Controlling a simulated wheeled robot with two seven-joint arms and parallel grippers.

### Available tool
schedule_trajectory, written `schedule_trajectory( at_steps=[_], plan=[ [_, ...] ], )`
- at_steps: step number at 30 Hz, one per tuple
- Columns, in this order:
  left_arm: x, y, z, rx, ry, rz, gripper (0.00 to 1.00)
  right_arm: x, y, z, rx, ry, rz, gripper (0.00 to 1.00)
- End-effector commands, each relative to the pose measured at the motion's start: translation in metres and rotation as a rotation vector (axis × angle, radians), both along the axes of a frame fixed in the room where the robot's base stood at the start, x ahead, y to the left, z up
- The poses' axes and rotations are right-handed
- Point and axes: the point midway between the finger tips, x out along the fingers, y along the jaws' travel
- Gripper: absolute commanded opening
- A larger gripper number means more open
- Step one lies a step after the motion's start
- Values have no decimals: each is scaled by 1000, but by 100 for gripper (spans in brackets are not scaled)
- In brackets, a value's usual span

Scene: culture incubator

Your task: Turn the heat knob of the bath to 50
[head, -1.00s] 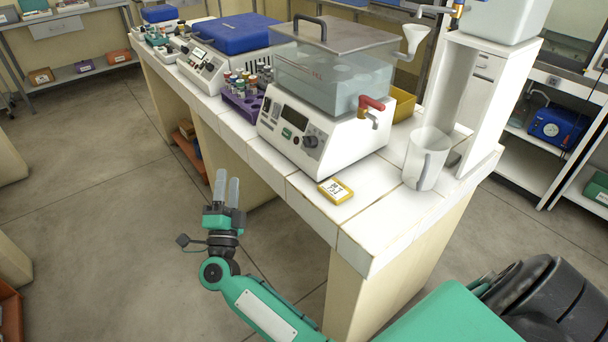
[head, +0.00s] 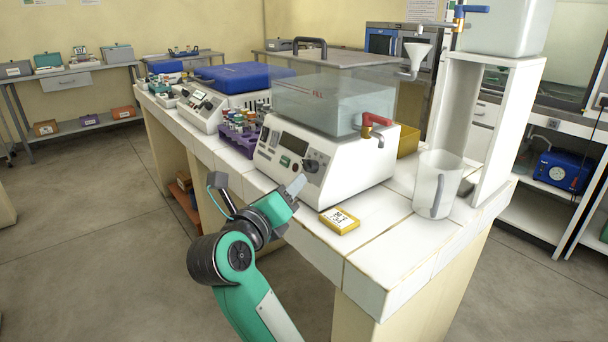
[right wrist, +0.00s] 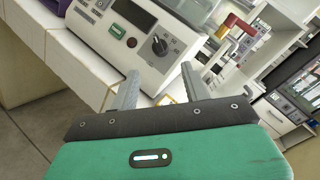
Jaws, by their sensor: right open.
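The bath (head: 325,110) is a white unit with a clear tank and grey lid on the bench. Its front panel has a dark display (head: 293,144), a green switch (head: 285,161) and the dark round heat knob (head: 311,166). In the right wrist view the heat knob (right wrist: 160,45) has a light pointer mark; its scale is too small to read. My right gripper (head: 296,186) is in front of the panel, just below the knob. In the right wrist view the right gripper (right wrist: 160,77) is open and empty, its fingers apart below the knob, not touching it. My left gripper is out of view.
A yellow labelled block (head: 339,221) lies on the bench right of my gripper. A clear jug (head: 436,184) stands beyond it. A red-handled tap (head: 375,121) juts from the bath's side. A purple tube rack (head: 239,140) stands left of the bath.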

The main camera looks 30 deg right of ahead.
Motion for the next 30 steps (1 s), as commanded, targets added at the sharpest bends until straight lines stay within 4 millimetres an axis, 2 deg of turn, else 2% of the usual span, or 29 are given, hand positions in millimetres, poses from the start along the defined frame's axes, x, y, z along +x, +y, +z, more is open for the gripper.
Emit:
schedule_trajectory(
  at_steps=[1,6,12,17,25,26,30],
  plan=[
    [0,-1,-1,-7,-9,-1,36,6,-11,0,-4,-1,-5,47],
    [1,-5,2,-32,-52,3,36,25,-41,0,-4,0,-5,47],
    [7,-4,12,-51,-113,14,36,40,-64,0,-3,-1,-2,47],
    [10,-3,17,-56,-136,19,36,45,-72,0,-2,0,-1,47],
    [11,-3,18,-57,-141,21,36,46,-73,0,-1,1,-1,47],
    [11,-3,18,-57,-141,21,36,46,-73,0,-1,1,-1,43],
    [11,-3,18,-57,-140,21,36,45,-73,0,-1,1,-1,16]
  ],
)
